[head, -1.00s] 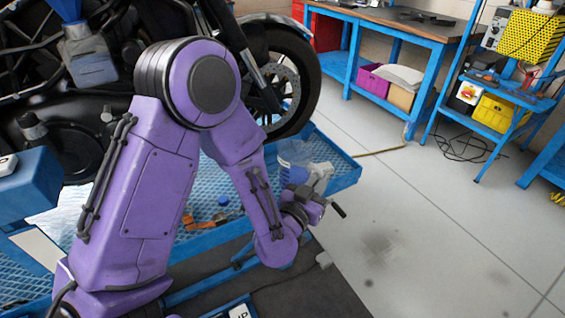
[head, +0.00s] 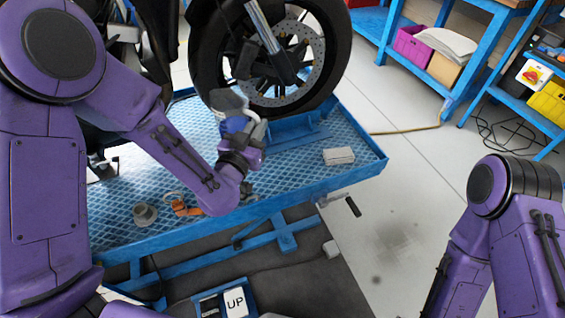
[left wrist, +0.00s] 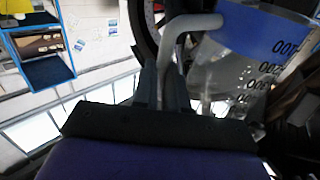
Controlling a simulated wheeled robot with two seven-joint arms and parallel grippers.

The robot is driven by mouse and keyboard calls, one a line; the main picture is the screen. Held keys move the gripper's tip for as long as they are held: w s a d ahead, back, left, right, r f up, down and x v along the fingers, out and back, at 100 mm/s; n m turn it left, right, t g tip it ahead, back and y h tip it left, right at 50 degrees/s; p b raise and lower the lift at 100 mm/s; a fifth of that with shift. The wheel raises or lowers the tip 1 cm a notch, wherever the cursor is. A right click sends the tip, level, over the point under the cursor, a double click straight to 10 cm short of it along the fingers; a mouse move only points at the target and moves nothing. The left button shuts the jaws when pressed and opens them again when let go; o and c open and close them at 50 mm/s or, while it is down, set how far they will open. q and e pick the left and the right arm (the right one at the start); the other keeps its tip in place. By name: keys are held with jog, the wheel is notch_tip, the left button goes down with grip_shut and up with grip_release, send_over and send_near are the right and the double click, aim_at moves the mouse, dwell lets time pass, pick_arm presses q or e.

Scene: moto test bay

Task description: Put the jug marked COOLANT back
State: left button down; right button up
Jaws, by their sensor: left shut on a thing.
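My left gripper (head: 250,136) is shut on the handle of a jug (head: 229,102), held above the blue lift platform (head: 352,180) in front of the motorcycle wheel. The jug looks grey and clear with a blue part. In the left wrist view, the gripper (left wrist: 165,82) closes around the pale handle, and the clear jug (left wrist: 215,78) shows a blue band and upside-down dark numbers. I cannot read a COOLANT marking on it. My right arm shows at the right of the head view, but its gripper is out of the picture.
The motorcycle front wheel (head: 300,60) stands close behind the jug. A small pale box (head: 338,156), a grey cup-like part (head: 145,214) and an orange item (head: 184,208) lie on the platform. An UP control (head: 236,302) is at the front.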

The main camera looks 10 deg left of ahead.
pick_arm(q)
jog(key=w+d+f+m+g+h+b, duration=0.2)
jog(key=d+f+m+h+b, duration=0.1)
jog(key=f+b, duration=0.5)
jog(key=w+d+f+m+g+h+b, duration=0.2)
jog(key=f+h+b, duration=0.5)
jog(key=b, duration=0.8)
jog(key=d+f+m+g, duration=0.1)
jog(key=d+m, duration=0.1)
jog(key=d, duration=0.1)
jog(key=shift+w+f, duration=0.25)
jog(key=shift+f+b, duration=3.1)
jog(key=shift+f, duration=0.75)
jog(key=shift+f+b, duration=0.45)
jog(key=shift+f, duration=0.1)
jog(key=c, duration=1.1)
grip_release()
